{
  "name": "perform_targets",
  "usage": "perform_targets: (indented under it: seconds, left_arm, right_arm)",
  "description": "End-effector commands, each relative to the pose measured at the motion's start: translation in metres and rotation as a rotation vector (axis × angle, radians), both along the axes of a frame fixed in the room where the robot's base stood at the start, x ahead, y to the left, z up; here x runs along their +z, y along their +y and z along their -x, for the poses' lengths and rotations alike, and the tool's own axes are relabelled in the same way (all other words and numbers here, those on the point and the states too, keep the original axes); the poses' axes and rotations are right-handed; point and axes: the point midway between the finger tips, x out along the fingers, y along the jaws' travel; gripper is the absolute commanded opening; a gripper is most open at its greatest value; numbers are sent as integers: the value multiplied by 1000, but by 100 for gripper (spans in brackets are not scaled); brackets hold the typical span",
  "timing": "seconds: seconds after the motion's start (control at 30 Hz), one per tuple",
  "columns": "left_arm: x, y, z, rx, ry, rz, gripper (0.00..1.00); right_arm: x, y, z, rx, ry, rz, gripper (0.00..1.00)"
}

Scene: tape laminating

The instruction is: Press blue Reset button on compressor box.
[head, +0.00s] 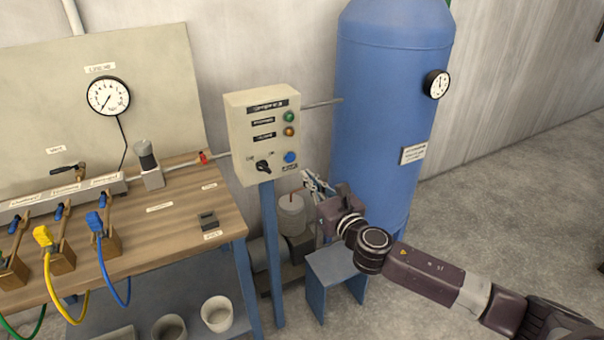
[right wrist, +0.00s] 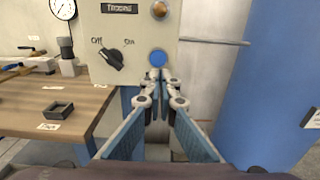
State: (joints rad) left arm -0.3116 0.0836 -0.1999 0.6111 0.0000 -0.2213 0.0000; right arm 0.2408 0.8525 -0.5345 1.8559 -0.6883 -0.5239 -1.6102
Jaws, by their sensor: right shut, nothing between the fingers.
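The compressor box (head: 262,130) is a cream panel on a blue post, with a green lamp, an orange lamp and a black Off/On knob (head: 263,167). The blue Reset button (head: 290,157) is at its lower right. In the right wrist view the blue button (right wrist: 157,58) shows just above the fingertips, and the knob (right wrist: 113,58) is to its left. My right gripper (head: 306,178) is shut and empty, just below and right of the button in the head view. It also shows shut in the right wrist view (right wrist: 160,84). Whether the tips touch the button cannot be told. My left gripper is out of view.
A blue tank (head: 385,120) stands right of the box, with a pipe running to it. A wooden bench (head: 165,220) with hoses is at the left. A small blue stand (head: 335,270) is below my right arm. Open floor lies at the right.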

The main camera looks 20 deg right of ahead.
Motion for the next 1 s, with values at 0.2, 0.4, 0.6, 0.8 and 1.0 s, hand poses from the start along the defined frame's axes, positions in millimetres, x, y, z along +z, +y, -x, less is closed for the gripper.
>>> perform_targets:
  seconds: [0.2,0.4,0.6,0.8,1.0]
  left_arm:
    - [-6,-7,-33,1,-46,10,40]
    - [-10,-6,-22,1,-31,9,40]
    - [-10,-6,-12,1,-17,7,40]
    - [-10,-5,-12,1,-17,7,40]
    - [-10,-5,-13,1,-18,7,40]
  right_arm:
    - [-3,-1,37,3,4,1,0]
    - [-1,-1,52,1,2,0,0]
    - [0,-1,54,1,1,-1,0]
    - [0,-1,53,1,1,-1,0]
    - [0,-1,53,1,1,-1,0]
